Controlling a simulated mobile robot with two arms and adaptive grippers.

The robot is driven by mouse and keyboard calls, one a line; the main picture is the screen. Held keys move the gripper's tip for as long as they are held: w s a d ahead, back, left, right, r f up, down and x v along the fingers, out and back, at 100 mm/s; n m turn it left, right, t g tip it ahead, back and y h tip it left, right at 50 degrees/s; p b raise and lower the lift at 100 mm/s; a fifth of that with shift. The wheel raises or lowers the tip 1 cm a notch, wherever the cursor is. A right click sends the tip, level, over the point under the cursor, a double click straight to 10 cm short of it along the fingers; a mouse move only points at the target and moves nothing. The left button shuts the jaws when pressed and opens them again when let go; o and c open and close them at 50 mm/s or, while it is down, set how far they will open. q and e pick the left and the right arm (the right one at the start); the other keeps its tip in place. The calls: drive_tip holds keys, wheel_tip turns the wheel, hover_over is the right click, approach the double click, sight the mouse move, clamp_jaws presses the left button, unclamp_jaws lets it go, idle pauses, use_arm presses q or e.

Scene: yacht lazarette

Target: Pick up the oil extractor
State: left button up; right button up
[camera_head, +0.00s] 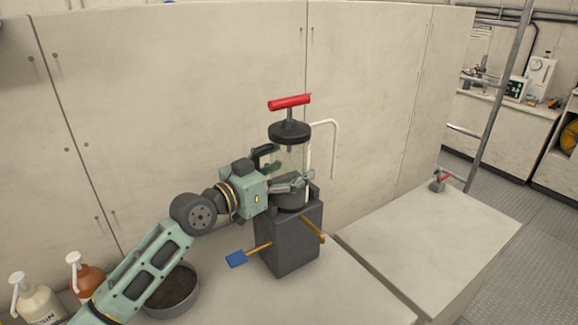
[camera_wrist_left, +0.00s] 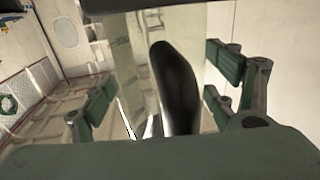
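The oil extractor (camera_head: 290,160) stands upright, with a red T-handle, a black cap, a clear cylinder and a thin pale hose bent down at its right. Its lower end meets a dark grey block (camera_head: 290,240); whether it sits on or in it I cannot tell. My left gripper (camera_head: 298,182) is at the lower part of the cylinder. In the left wrist view its fingers (camera_wrist_left: 162,100) are spread apart, with a black upright handle (camera_wrist_left: 176,85) between them and gaps on both sides. My right gripper is out of view.
A round dark pan (camera_head: 190,305) and two pump bottles (camera_head: 36,300) (camera_head: 86,278) stand at the left. A pale wall (camera_head: 180,90) rises close behind. The bench top at the right (camera_head: 430,235) is mostly clear.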

use_arm(q)
drive_tip(key=c, duration=1.5)
drive_tip(key=shift+r, duration=0.2)
